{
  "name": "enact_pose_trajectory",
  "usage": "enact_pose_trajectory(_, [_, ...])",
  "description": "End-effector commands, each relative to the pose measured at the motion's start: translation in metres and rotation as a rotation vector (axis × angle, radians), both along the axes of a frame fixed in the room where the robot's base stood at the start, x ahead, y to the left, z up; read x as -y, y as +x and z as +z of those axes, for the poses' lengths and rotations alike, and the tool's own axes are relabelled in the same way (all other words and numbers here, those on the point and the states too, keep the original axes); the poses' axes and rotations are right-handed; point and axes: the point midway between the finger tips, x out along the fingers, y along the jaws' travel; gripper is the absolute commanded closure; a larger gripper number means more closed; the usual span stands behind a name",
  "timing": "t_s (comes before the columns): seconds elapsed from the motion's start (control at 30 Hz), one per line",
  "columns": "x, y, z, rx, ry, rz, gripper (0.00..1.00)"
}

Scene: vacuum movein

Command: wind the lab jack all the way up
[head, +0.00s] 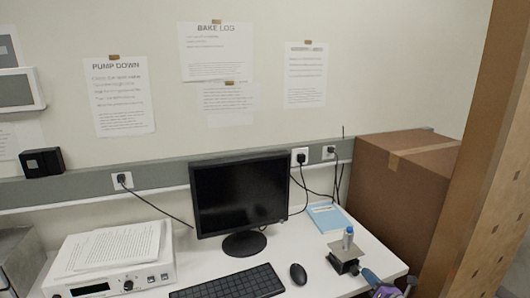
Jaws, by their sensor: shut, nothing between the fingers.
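A small lab jack (345,267) stands near the right front of the white desk. Its tan-grey top plate (335,252) sits a little above a dark body. A small bottle with a blue cap (347,234) stands upright on the plate. The jack's winding knob is too small to make out. A purple and grey object (381,287) is just right of and in front of the jack, cut by the bottom edge. I cannot tell what it is or whether it touches the jack. My gripper is not recognisable in the head view.
A monitor (240,196), keyboard (232,283) and mouse (298,274) are left of the jack. A light blue booklet (327,217) lies behind it. A large cardboard box (400,195) and a wooden post (490,180) are to the right. An instrument (112,277) carries papers at left.

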Motion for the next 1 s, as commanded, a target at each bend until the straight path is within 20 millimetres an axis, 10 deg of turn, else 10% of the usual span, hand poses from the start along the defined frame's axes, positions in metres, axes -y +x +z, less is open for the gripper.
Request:
enact_pose_trajectory(0.67, [0.002, -0.029, 0.003, 0.004, 0.0, 0.014, 1.0])
enact_pose_trajectory(0.83, [-0.048, -0.022, 0.043, 0.072, -0.066, 0.147, 1.0])
enact_pose_trajectory(1.0, [-0.143, -0.033, 0.113, 0.21, -0.21, 0.394, 1.0])
